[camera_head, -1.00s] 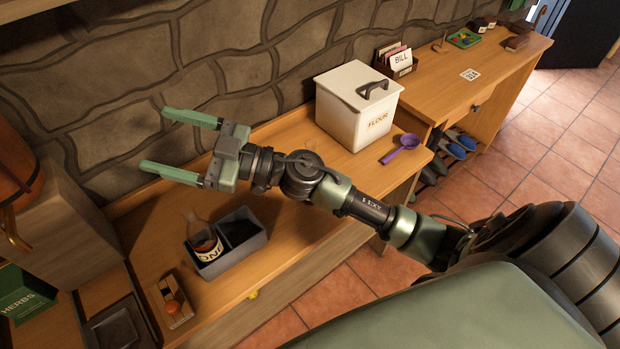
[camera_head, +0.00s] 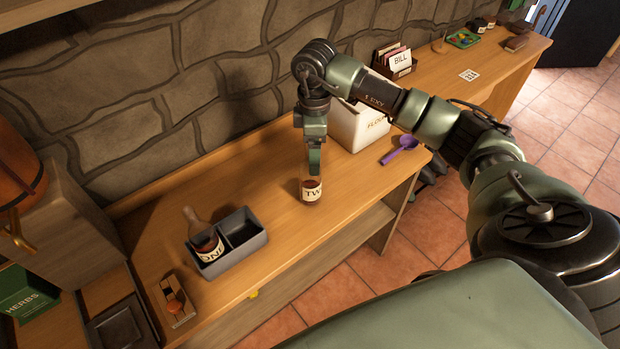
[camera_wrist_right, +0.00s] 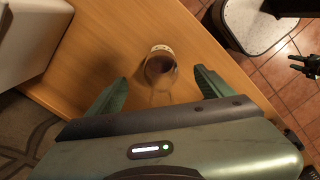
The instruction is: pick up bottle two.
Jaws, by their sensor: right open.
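Bottle two (camera_head: 311,191) stands upright on the wooden table in the head view, its cream label partly reading "TW". My right gripper (camera_head: 315,168) points down right over it and hides its upper part. In the right wrist view, bottle two (camera_wrist_right: 160,66) stands between the two green fingers of my right gripper (camera_wrist_right: 160,84). The fingers are apart, with a gap on each side of the bottle. A small dark and green shape at the right edge of the wrist view may be my left gripper (camera_wrist_right: 304,64); its jaws are too small to tell.
A grey two-part crate (camera_head: 230,262) holds bottle one (camera_head: 208,242) in its left compartment; the right one looks empty. A white flour bin (camera_head: 354,128) stands behind my right arm, with a purple scoop (camera_head: 401,147) beside it.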

